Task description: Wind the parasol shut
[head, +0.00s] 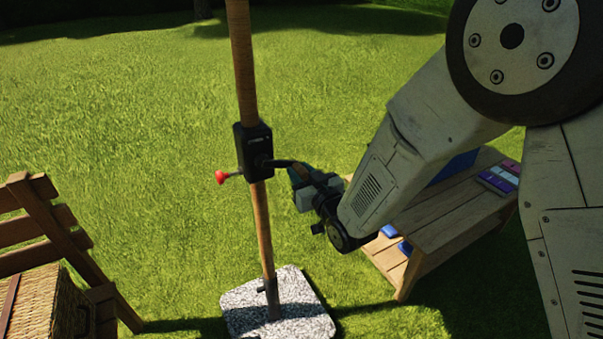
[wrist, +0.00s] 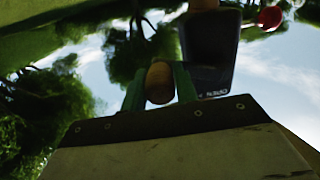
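The parasol's wooden pole (head: 261,225) stands upright in a speckled stone base (head: 305,310). A black crank housing (head: 252,150) is fixed on the pole, with a red knob (head: 221,177) on its left. A dark crank arm (head: 280,163) reaches right from the housing to my gripper (head: 298,178). In the wrist view, the two green fingers of my gripper (wrist: 160,88) press on either side of a wooden crank handle (wrist: 160,80). The housing (wrist: 208,50) shows behind it, with lettering on it. A green surface (wrist: 45,18) overhead may be the canopy; its state cannot be told.
A wooden slatted bench (head: 450,205) with blue and purple items stands at right, behind my arm. A wooden chair (head: 50,220) and a wicker basket (head: 45,305) are at lower left. Open grass (head: 120,110) lies around the pole.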

